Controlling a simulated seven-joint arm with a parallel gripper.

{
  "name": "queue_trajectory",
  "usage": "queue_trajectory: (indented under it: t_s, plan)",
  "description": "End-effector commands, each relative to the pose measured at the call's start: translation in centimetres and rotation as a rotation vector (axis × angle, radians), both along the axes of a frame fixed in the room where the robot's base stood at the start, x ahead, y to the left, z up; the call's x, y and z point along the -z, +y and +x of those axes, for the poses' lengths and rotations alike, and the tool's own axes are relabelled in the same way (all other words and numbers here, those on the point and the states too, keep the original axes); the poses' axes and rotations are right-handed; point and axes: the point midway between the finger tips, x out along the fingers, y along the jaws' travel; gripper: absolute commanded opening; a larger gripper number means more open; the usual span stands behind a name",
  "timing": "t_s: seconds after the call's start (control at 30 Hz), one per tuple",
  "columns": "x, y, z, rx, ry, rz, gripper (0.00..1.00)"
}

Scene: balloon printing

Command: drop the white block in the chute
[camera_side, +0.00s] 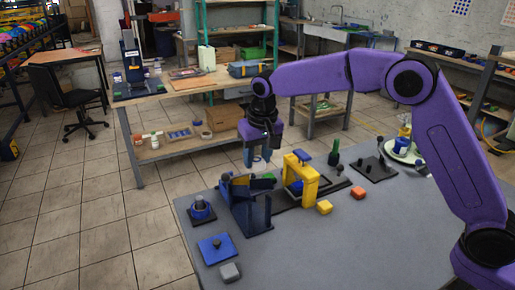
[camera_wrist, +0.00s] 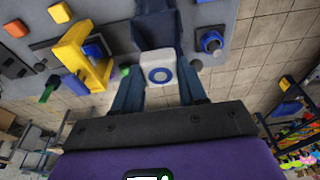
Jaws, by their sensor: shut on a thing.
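A white block (camera_wrist: 160,74) with a blue ring on its face is between the two blue fingers of my gripper (camera_wrist: 158,92) in the wrist view. My gripper is shut on it. In the side view my gripper (camera_side: 257,157) points down, above and behind the dark blue chute (camera_side: 250,212); the block is hard to make out there. The chute also shows in the wrist view (camera_wrist: 156,25), just beyond the block. The gap between block and chute cannot be told exactly.
A yellow arch frame (camera_side: 302,180) stands right of the chute. A blue round part (camera_side: 202,208), a blue plate (camera_side: 216,248) and a grey block (camera_side: 230,272) are at left. Yellow (camera_side: 324,207) and orange (camera_side: 358,192) blocks lie right. The front right table is clear.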

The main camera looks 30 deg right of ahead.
Motion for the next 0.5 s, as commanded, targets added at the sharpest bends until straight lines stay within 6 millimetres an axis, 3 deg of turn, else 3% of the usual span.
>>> queue_trajectory:
  t_s: [0.5]
  plan:
    - [4.4, 0.0, 0.0, 0.0, 0.002, -0.001, 0.16]
